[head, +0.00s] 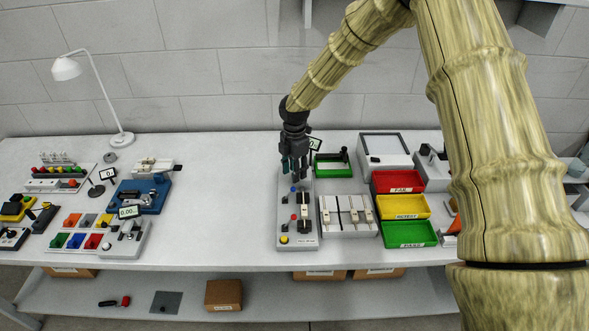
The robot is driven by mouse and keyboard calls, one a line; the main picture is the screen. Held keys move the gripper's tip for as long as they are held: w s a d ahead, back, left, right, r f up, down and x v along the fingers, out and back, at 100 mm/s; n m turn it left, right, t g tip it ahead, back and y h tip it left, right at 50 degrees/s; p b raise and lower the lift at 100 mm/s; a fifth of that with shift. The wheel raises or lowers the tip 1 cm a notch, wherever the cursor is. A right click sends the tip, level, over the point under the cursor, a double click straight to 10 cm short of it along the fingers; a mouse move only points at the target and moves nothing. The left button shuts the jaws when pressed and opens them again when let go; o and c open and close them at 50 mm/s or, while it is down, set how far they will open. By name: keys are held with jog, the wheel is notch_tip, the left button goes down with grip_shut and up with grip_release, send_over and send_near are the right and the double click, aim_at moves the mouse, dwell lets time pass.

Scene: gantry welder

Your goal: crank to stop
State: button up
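My gripper (295,166) points down over the back end of a narrow grey control panel (283,222) near the table's middle. No crank handle can be made out for certain. A green-based device (333,170) with a dark upright part stands just right of the gripper, and a grey device with a dark arm (432,166) stands further right.
A pale slider box (346,230) adjoins the panel's right side. Red (398,188), yellow (403,213) and green (409,242) bins stand right of it. A blue fixture (140,207) and button boxes fill the left. The table between is clear. A lamp (122,140) stands back left.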

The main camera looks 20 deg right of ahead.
jog(key=shift+f, duration=0.4)
grip_shut()
